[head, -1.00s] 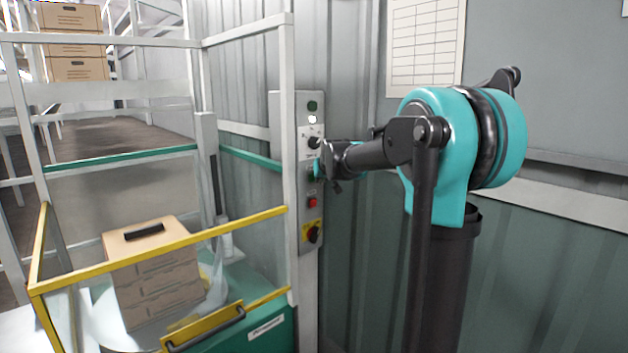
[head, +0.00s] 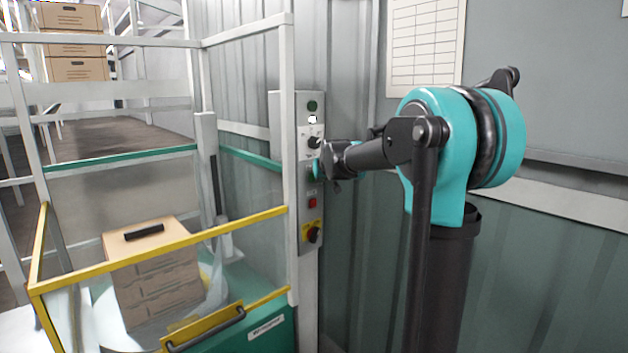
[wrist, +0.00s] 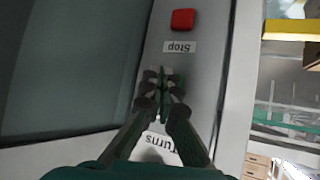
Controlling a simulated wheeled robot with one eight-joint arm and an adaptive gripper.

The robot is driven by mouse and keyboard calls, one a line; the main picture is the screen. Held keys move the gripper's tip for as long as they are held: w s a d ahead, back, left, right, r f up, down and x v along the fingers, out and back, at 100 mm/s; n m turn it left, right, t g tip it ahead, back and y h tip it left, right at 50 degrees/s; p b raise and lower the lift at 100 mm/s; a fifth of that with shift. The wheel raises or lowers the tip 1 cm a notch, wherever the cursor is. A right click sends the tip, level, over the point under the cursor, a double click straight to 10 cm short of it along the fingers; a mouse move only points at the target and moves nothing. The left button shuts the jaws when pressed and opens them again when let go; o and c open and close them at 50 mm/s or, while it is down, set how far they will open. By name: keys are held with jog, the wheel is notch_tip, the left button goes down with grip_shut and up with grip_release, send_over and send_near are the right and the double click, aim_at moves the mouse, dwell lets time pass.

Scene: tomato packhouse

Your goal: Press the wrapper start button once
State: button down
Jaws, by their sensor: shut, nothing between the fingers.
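The wrapper's grey control panel (head: 304,220) stands on a post right of the wrapper frame. My gripper (head: 318,169) is at the middle of the panel, above the red stop button (head: 312,203). In the wrist view my gripper (wrist: 162,78) is shut and empty, its fingertips close to the panel face between the upside-down "Stop" label and the "Turns" label. The red stop button (wrist: 182,20) shows beyond the tips. The start button is mostly or wholly hidden by my fingers. I cannot tell whether the tips touch it.
A dark knob (head: 314,142) sits above my gripper and a red round button on yellow (head: 313,235) is low on the panel. The wrapper's yellow-railed guard (head: 170,246) encloses stacked cartons (head: 155,262) at left. A corrugated wall (head: 560,260) is behind my arm.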

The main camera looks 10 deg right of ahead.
jog(key=shift+w+a, duration=0.2)
jog(key=shift+w, duration=0.05)
